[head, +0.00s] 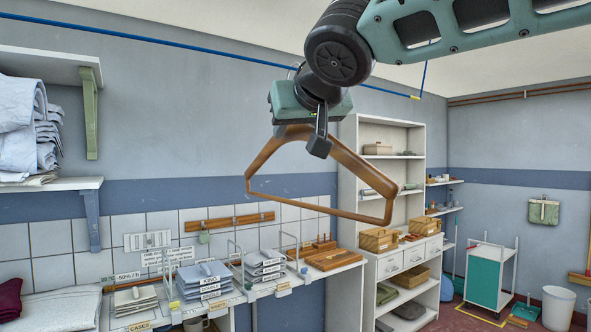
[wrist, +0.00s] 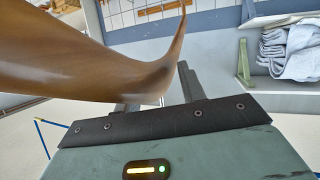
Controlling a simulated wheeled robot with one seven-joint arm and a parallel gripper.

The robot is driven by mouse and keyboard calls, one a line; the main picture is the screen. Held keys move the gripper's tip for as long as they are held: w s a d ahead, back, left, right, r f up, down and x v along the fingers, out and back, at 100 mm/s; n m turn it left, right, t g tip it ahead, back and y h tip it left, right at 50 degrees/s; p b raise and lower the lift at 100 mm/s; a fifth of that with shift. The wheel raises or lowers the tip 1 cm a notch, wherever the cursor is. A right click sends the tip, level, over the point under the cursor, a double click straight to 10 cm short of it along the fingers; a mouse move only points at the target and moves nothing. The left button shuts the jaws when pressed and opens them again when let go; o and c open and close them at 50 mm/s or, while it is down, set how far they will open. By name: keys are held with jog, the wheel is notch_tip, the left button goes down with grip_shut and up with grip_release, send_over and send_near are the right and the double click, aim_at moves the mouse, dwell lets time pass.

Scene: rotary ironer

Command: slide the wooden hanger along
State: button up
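The wooden hanger (head: 354,163) hangs high in the head view, left of the white shelf unit, its lower bar sloping down to the right. My gripper (head: 318,147) is at the top of the hanger, with one dark finger in front of the wood; the other is hidden. In the wrist view the brown hanger (wrist: 90,70) fills the left and passes between the fingers of my gripper (wrist: 155,93), which looks shut on it. A blue rail (head: 180,42) runs behind the arm. A small hook-like loop shows by the rail, but its link to the hanger is hidden.
A wall shelf with folded linen (head: 22,125) is at the left. Below is a counter (head: 300,281) with labelled stacks and wire dividers. The white shelf unit (head: 348,190) stands right of the hanger. A green trolley (head: 484,275) and white bin (head: 557,307) stand farther right.

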grip_shut()
jog(key=w+d+p, duration=0.1)
jog(key=w+d, duration=0.2)
jog(key=d, duration=0.2)
jog(key=shift+w+r, duration=0.15)
jog(key=shift+r, duration=0.05)
dwell(0.7)
jog(key=shift+w+d, duration=0.1)
